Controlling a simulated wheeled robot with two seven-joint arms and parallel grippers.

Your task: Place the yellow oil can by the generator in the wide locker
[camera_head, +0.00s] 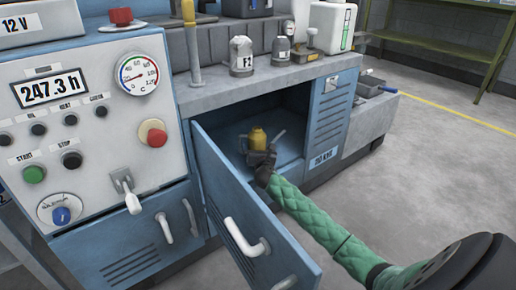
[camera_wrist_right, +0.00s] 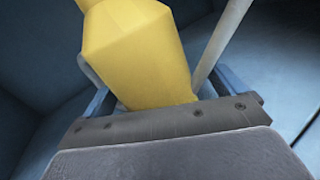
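The yellow oil can (camera_head: 257,139) is inside the open locker (camera_head: 228,138) under the bench, roughly upright, its grey spout slanting up to the right. My right gripper (camera_head: 262,157) is in the locker at the can's near side. In the right wrist view, the can (camera_wrist_right: 138,50) fills the space ahead of the gripper (camera_wrist_right: 155,98), with a blue finger at each side and the grey spout (camera_wrist_right: 222,42) to the right. Whether the fingers press on the can is unclear. The can's base is hidden, so I cannot tell whether it touches the locker floor. My left gripper is out of view.
The blue locker door (camera_head: 250,215) with white handle stands open toward me, left of my right arm. The control panel (camera_head: 90,120) is at left. Grey cans (camera_head: 241,53) and a white canister (camera_head: 332,27) stand on the bench top. Floor at right is clear.

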